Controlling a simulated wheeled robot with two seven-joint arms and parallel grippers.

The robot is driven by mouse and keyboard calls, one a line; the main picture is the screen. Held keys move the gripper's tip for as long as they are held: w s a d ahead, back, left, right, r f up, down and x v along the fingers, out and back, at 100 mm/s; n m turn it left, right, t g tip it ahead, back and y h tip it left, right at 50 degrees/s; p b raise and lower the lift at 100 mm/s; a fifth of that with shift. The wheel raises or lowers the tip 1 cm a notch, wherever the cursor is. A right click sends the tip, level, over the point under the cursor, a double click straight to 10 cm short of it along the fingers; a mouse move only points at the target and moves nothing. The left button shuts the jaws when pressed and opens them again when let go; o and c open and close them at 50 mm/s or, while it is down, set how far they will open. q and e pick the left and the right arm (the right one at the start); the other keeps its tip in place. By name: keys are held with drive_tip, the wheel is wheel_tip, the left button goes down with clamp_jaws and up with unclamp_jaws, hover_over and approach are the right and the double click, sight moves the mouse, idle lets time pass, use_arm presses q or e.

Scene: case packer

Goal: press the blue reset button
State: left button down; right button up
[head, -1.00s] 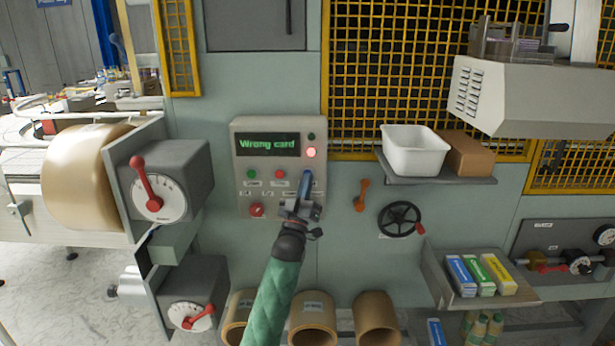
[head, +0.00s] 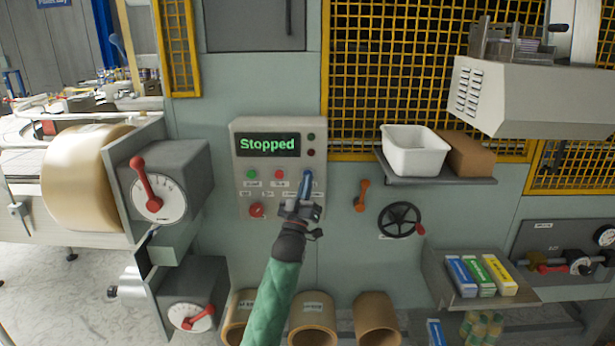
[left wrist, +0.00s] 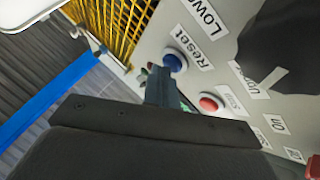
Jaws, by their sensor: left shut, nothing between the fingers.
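The blue reset button (left wrist: 174,62) shows in the left wrist view beside its "Reset" label (left wrist: 195,46). It is on the control panel (head: 243,150), whose display (head: 268,144) reads "Stopped" in green. My left gripper (head: 305,184) is shut and empty, in front of the panel's right side. Its fingertips are right at the blue button and largely cover it in the head view. In the left wrist view the tips end close beside the button; I cannot tell whether they touch it. My right gripper is not in view.
A green button (head: 251,174) and a red button (head: 266,174) sit left of my gripper, with a red knob (head: 257,210) below. An orange lever (head: 362,195) and a black handwheel (head: 400,219) are to the right. A shelf holds a white bin (head: 414,152).

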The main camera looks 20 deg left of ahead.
use_arm(q)
drive_tip(key=shift+s+d, duration=0.15)
drive_tip(key=shift+s, duration=0.45)
drive_tip(key=shift+s+d+p, duration=0.1)
drive_tip(key=shift+s+d, duration=0.15)
drive_tip(key=shift+s, duration=0.55)
drive_tip(key=shift+s+d+p, duration=0.15)
drive_tip(key=shift+s+d, duration=0.05)
drive_tip(key=shift+s, duration=0.65)
drive_tip(key=shift+s+d+p, duration=0.1)
drive_tip(key=shift+s+d, duration=0.15)
drive_tip(key=shift+s, duration=0.55)
